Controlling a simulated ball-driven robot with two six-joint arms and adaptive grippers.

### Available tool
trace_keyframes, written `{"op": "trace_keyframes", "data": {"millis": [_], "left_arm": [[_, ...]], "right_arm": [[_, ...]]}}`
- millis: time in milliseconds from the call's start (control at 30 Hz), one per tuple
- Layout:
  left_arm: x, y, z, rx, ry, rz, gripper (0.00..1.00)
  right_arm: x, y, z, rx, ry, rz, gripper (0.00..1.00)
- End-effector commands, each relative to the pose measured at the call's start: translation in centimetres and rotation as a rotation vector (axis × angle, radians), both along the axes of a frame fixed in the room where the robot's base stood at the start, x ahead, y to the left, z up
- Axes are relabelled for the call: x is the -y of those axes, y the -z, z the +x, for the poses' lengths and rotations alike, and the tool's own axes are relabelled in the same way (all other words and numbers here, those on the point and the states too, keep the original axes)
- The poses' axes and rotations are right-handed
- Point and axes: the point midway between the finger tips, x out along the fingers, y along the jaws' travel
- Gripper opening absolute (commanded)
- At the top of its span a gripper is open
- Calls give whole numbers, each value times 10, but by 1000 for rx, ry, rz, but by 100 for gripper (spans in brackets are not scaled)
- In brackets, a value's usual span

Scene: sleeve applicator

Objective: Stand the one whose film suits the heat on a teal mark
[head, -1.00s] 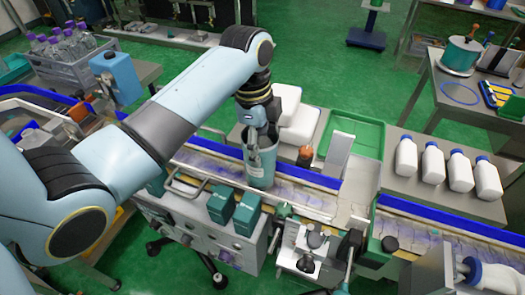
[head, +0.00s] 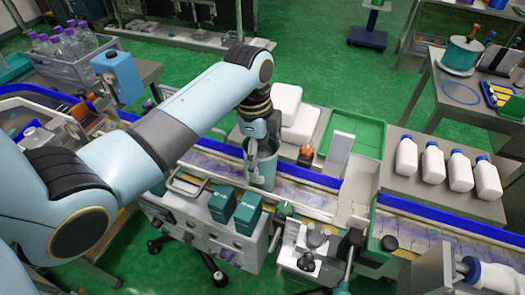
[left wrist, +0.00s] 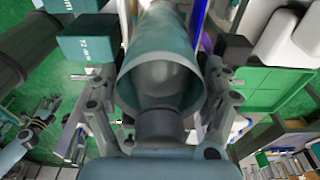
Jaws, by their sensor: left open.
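A teal cylinder (head: 262,167), open at its upper end, is at the conveyor on the near side of the white packs. My left gripper (head: 260,130) reaches down to its top. In the left wrist view the teal cylinder (left wrist: 158,45) lies between the two spread fingers of my open left gripper (left wrist: 160,105), its hollow rim towards me; I cannot tell whether the fingers touch it. I cannot make out any film print or a teal mark. My right gripper is not in view.
Two teal boxes (head: 235,210) with white lettering sit on the machine in front of the conveyor (head: 310,195). A green tray (head: 362,135) and white packs (head: 300,122) lie behind it. A white bottle (head: 492,277) lies at the lower right.

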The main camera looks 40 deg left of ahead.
Motion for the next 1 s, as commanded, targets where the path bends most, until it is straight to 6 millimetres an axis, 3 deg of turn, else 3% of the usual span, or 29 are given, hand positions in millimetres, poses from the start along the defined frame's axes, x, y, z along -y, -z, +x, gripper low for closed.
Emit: {"op": "trace_keyframes", "data": {"millis": [167,633,800,1000], "left_arm": [[-1,-11,1,3,1,1,83],[-13,-106,-2,4,1,1,83],[-14,-120,-3,1,1,0,83],[-14,-122,-4,0,0,0,83]], "right_arm": [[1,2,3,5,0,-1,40],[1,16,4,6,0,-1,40],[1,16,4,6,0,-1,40],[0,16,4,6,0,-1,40]]}}
